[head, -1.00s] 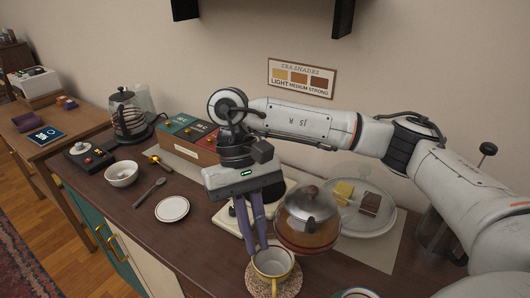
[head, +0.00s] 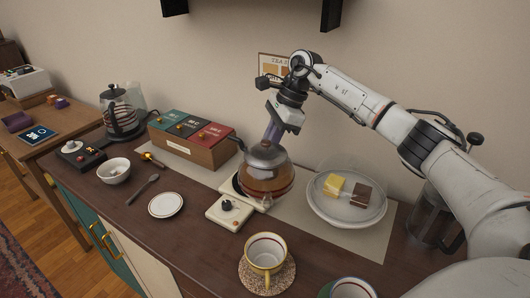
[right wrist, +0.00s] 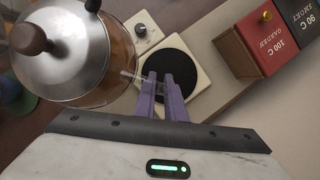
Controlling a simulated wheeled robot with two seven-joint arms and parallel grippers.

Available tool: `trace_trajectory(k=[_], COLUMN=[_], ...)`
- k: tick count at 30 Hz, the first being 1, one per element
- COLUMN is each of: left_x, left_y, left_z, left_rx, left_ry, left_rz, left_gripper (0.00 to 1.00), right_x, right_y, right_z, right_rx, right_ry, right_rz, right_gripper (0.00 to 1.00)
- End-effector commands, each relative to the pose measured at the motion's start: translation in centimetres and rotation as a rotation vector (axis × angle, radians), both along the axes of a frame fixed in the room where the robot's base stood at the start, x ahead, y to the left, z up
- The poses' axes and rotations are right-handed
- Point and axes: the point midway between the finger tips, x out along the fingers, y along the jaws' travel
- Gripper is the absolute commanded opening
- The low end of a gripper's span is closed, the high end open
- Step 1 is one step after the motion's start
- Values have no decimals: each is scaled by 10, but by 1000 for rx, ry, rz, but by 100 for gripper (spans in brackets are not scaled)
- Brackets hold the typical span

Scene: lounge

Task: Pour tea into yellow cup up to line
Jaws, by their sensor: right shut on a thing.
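My right gripper (head: 270,133) is shut on the handle of a glass teapot (head: 266,180) with a metal lid and brown tea inside. The teapot is about upright, at or just above the cream warmer (head: 224,213); I cannot tell if they touch. In the right wrist view the gripper (right wrist: 163,80) has its purple fingers together, with the teapot (right wrist: 75,50) at left and the warmer's black disc (right wrist: 182,72) beyond. The yellow cup (head: 266,254), white inside with a yellow handle, stands upright on a speckled coaster (head: 285,276). I cannot make out tea in it.
A glass-covered plate with cakes (head: 347,202) stands right of the teapot. Tea boxes (head: 190,140) stand behind left. A saucer (head: 166,205), spoon (head: 143,190), bowl (head: 114,170) and kettle (head: 121,112) are at left. Another cup (head: 350,289) is at the front edge.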

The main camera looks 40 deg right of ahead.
Motion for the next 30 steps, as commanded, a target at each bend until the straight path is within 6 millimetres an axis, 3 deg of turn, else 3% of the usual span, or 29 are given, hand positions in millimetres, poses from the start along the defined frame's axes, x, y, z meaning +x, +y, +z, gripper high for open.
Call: trace_trajectory(k=[30], left_x=[-5], left_y=[0], left_z=[-2], left_rx=[0], left_ry=[8], left_rz=[-1], left_gripper=[31], right_x=[2], right_y=[-2], right_z=[-23], right_rx=[-12], right_ry=[-21], right_rz=[-16], right_gripper=[0])
